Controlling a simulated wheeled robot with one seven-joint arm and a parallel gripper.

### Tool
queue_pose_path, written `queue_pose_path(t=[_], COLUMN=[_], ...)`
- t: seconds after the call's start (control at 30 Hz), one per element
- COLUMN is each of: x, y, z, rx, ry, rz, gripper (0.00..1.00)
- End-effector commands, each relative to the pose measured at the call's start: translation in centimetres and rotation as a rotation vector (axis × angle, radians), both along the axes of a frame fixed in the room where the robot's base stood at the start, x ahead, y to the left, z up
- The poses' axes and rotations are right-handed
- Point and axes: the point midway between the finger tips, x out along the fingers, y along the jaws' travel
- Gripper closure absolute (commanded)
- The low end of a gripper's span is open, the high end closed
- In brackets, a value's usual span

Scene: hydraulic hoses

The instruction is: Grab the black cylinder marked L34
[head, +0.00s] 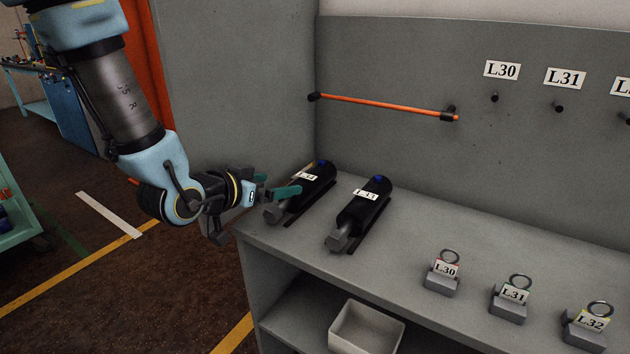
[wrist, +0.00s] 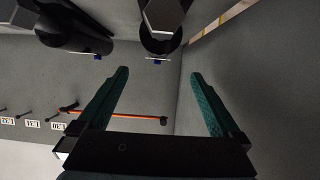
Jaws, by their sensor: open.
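Two black cylinders with metal rod ends lie side by side on the grey bench. The left one (head: 318,186) has a label partly covered by my gripper; what shows looks like L34. It also shows in the wrist view (wrist: 159,42), ahead of and roughly between my fingertips. The right cylinder (head: 371,204) has a label that looks like L33; it is at the upper left of the wrist view (wrist: 72,38). My gripper (head: 283,183) has teal fingers spread apart with nothing between them (wrist: 160,74). It is at the left cylinder's near left side; contact cannot be told.
Grey blocks with rings, tagged L30 (head: 441,280), L31 (head: 509,304) and L32 (head: 586,328), stand along the bench (head: 430,222). An orange hose (head: 385,105) hangs on the back panel. A pale bin (head: 365,330) sits on the lower shelf.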

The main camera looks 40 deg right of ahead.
Motion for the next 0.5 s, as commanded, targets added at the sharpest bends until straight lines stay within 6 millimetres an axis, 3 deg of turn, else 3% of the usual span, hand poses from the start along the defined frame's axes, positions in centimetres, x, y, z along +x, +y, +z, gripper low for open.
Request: queue_pose_path(t=[0.3, 0.5], x=[1.0, 1.2], y=[-4.0, -5.1], z=[-1.6, -2.1], rx=[0.000, 0.000], ry=[0.001, 0.000], rz=[0.000, -0.001], gripper=[0.00, 0.00])
